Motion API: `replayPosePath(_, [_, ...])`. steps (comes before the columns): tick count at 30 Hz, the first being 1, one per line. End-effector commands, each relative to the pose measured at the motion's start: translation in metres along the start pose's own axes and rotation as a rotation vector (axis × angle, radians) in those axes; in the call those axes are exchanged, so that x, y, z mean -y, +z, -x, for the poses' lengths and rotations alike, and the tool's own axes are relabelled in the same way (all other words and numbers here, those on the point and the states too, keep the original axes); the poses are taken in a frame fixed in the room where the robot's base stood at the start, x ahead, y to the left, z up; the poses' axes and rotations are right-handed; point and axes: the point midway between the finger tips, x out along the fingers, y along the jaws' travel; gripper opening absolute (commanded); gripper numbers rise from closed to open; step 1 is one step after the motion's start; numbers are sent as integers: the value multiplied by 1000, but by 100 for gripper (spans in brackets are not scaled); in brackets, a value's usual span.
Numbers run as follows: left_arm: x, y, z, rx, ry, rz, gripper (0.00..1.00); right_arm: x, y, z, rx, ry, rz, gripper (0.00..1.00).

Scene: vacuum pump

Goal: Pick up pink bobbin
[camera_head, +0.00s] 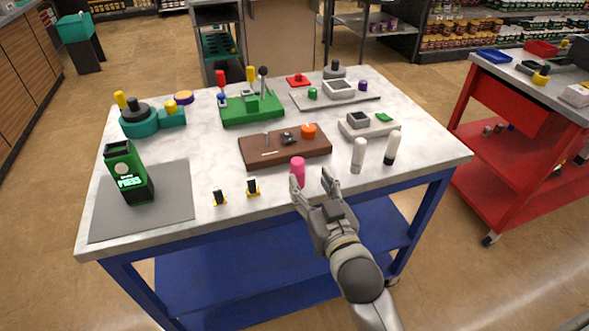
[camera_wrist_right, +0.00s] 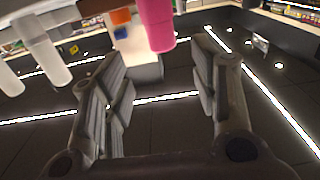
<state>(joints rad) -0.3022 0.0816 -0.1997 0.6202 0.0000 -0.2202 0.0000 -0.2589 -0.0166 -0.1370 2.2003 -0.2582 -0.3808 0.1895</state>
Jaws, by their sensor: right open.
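The pink bobbin (camera_head: 298,169) is a small bright pink cylinder standing near the front edge of the marble-topped table (camera_head: 215,165). My right gripper (camera_head: 313,178) is open at the table's front edge, its left finger close to the bobbin in the head view. I cannot tell whether they touch. In the right wrist view the pink bobbin (camera_wrist_right: 157,24) shows at the top, beyond the open fingers (camera_wrist_right: 160,75), with nothing held between them. My left gripper is not in view.
A brown block (camera_head: 285,147) with small parts lies behind the bobbin. Two white bottles (camera_head: 359,155) stand to its right, and small black and yellow pieces (camera_head: 253,188) to its left. A green box (camera_head: 124,170) stands on a grey mat (camera_head: 172,207). A red cart (camera_head: 510,130) is at right.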

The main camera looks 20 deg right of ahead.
Motion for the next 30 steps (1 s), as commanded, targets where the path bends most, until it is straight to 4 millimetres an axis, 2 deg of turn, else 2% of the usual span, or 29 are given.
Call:
replayPosePath(5, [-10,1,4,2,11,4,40,0,0,-22,0,0,0,55])
replayPosePath(11, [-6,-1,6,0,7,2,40,1,0,-32,1,-1,0,55])
replayPosePath(21, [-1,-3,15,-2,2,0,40,3,3,-73,0,-1,0,55])
replayPosePath(30, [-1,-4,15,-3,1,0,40,3,4,-79,0,-1,0,55])
